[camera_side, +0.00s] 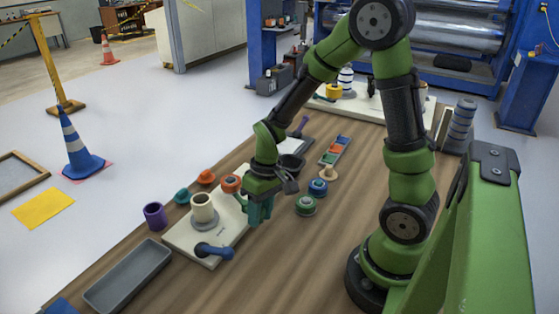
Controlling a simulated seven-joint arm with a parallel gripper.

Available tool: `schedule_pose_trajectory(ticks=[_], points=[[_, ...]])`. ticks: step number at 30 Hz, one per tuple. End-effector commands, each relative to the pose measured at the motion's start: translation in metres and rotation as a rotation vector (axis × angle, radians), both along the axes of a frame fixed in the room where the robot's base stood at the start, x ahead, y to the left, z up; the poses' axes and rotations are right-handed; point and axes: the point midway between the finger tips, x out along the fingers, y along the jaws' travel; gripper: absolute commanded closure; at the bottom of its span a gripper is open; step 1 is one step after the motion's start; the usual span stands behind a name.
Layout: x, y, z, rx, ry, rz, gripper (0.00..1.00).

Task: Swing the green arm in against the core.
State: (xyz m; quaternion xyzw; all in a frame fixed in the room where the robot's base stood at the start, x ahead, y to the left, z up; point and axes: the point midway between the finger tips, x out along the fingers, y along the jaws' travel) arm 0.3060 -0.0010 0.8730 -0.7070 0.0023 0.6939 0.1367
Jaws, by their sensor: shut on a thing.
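A cream cylindrical core (203,208) stands upright on a grey round base on the pale board (182,240). My gripper (260,216) points down at the board's right edge, to the right of the core and apart from it. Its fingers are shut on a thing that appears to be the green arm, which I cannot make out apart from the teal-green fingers. A blue arm (217,252) lies at the board's front corner, below the core in the picture.
An orange part (230,183) stands behind the core. A purple cup (155,216) and a grey tray (128,276) lie to the left. Green (306,205) and blue (318,187) rollers stand right of my gripper. The wooden tabletop (285,265) is clear in front.

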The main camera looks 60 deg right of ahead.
Motion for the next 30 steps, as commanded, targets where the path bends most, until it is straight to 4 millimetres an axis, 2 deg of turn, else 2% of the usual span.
schedule_pose_trajectory(ticks=[14,30], points=[[-0.001,-0.001,0.001,0.006,-0.002,0.056,1.0],[-0.005,-0.017,0.002,0.007,-0.003,0.306,1.0]])
